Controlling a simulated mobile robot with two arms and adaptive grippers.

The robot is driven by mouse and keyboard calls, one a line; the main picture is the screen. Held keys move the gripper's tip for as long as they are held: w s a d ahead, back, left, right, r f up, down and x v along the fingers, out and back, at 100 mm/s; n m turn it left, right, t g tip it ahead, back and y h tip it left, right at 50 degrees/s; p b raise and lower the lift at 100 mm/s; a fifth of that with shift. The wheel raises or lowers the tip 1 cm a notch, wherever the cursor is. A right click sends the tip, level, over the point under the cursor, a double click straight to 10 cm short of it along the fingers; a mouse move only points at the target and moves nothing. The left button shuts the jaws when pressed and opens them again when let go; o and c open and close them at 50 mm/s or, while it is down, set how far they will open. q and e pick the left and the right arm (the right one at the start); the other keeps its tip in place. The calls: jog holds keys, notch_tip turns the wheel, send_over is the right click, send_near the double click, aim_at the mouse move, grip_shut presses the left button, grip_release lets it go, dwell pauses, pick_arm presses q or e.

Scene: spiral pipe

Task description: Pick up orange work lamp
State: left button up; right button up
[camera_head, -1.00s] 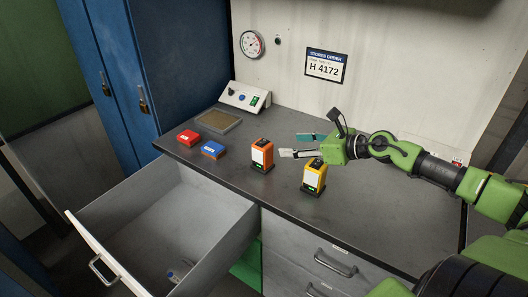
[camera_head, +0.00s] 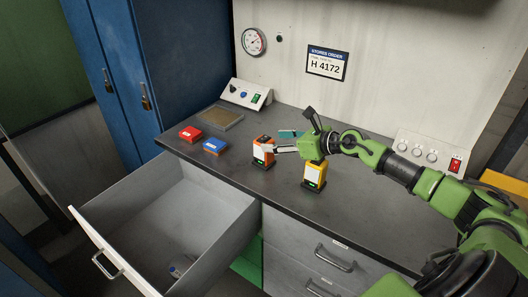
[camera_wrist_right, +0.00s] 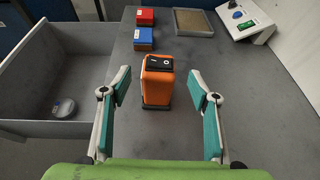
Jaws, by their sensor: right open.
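The orange work lamp (camera_head: 264,150) stands upright on the grey counter, left of the yellow work lamp (camera_head: 314,174). In the right wrist view the orange lamp (camera_wrist_right: 158,82) stands between and just ahead of the open fingers, with room on both sides. My right gripper (camera_head: 282,142) comes in from the right at lamp height, and its fingers partly overlap the orange lamp in the head view. It also shows in the right wrist view (camera_wrist_right: 160,95), open and empty. My left gripper is not in view.
A red box (camera_head: 190,134) and a blue box (camera_head: 214,146) lie left of the lamp, near a tray (camera_head: 219,117) and a control box (camera_head: 246,94). An open drawer (camera_head: 205,222) juts out at the front left. The counter's right side is mostly clear.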

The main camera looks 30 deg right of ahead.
aim_at(265, 140)
jog(key=shift+p+x, duration=0.5)
jog(key=shift+x, duration=2.4)
jog(key=shift+r, duration=0.1)
jog(key=c, duration=1.4)
